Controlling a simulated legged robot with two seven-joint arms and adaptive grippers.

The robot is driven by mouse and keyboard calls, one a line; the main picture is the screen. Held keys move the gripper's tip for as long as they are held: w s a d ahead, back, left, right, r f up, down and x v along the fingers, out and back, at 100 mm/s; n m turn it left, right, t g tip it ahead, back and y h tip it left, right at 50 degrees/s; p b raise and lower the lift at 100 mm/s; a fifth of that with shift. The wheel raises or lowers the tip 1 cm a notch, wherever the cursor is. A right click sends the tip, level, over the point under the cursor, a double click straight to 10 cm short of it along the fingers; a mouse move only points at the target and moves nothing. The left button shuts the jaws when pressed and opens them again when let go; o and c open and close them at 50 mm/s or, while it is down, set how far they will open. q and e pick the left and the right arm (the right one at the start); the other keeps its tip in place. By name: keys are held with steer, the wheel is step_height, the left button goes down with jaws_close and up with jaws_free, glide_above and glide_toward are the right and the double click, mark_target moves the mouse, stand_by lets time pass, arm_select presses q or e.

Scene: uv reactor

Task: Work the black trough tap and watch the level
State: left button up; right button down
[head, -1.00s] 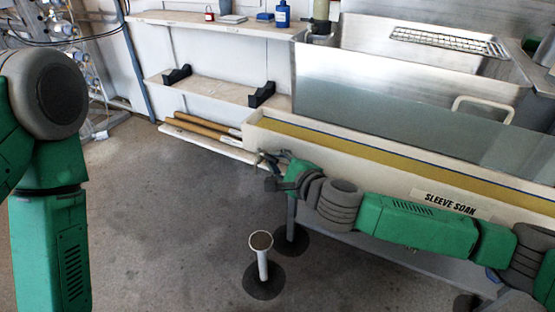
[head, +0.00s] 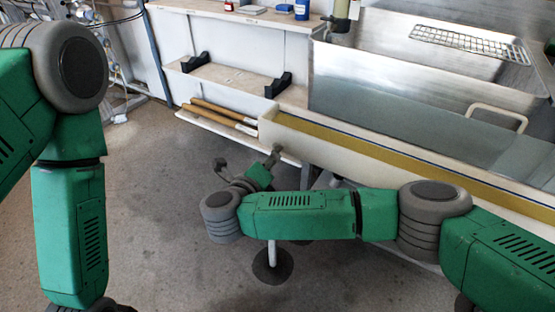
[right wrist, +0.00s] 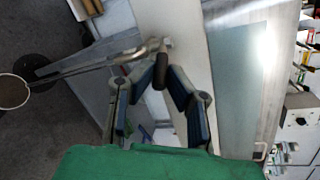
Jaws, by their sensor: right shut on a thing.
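The cream trough (head: 320,158) runs along the front of the steel sink in the head view. A yellow-brown band of liquid (head: 385,165) shows inside it, with a thin blue line running along its far side. I cannot tell the exact gap between them. In the right wrist view, the trough tap (right wrist: 152,46) is a grey metal fitting with a black handle (right wrist: 162,72). My right gripper (right wrist: 161,84) is shut on this handle, a finger on each side. In the head view, it is at the trough's left end.
A white standpipe (right wrist: 14,92) rises from the floor left of the tap in the wrist view; my right arm mostly hides it in the head view. Shelves (head: 225,78) with black brackets stand behind. Open floor (head: 165,220) lies left.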

steer(key=shift+w+a+m+g+h+b, duration=0.1)
steer(key=shift+a+m+g+h+b, duration=0.3)
steer(key=shift+m+h, duration=0.2)
steer(key=shift+w+a+m+g+h+b, duration=0.15)
steer(key=shift+m+g+h+b, duration=0.3)
steer(key=shift+h, duration=0.3)
steer(key=shift+a+m+g+h+b, duration=0.3)
steer(key=shift+m+h+b, duration=0.15)
steer(key=shift+m+h, duration=0.2)
steer(key=c, duration=1.9)
jaws_free()
steer(key=shift+w, duration=0.1)
steer(key=shift+o, duration=0.2)
steer(key=shift+a+f, duration=0.1)
